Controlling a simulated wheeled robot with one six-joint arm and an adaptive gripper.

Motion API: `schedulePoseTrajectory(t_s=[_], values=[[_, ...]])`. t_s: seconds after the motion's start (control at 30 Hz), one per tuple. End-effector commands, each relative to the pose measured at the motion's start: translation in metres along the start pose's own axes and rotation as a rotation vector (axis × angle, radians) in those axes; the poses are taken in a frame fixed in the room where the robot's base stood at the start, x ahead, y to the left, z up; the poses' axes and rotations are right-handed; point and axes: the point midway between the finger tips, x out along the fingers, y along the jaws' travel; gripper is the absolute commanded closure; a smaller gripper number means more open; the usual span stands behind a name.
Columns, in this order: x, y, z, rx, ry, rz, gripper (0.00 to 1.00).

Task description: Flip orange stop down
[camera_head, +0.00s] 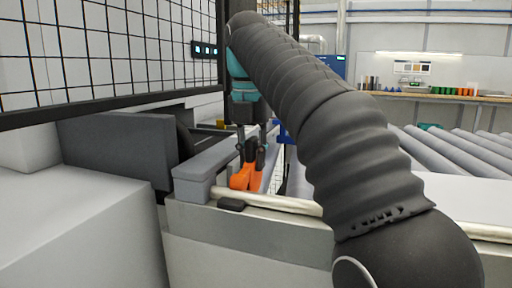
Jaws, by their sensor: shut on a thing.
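The orange stop (242,179) shows near the middle of the head view, on the machine's near edge between the grey block and the pale rail. It stands tilted, with an upper part rising to the right. My gripper (252,160) comes down from above, with its dark fingers at the top of the stop. The fingers are shut on the stop. The fingers hide part of the stop, and its pivot cannot be made out.
A grey rectangular beam (212,168) lies just left of the stop. A pale round rail (290,203) runs along the near edge. Grey rollers (437,147) lie to the right. A black mesh fence (120,50) stands at the upper left. A workbench is at the back right.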

Motion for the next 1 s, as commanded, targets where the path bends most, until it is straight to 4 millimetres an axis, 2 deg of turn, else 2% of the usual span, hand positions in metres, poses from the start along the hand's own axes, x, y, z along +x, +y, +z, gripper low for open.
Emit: schedulePoseTrajectory(t_s=[0.3,0.67,0.7,0.77,1.0], values=[[0.0066,0.0010,-0.0088,-0.005,0.062,-0.007,1.00],[0.0078,0.0021,-0.0103,-0.008,0.068,-0.009,1.00],[0.0079,0.0021,-0.0103,-0.008,0.069,-0.009,0.75],[0.0079,0.0022,-0.0103,-0.008,0.069,-0.009,0.60],[0.0060,0.0022,-0.0106,-0.009,0.065,-0.005,0.58]])
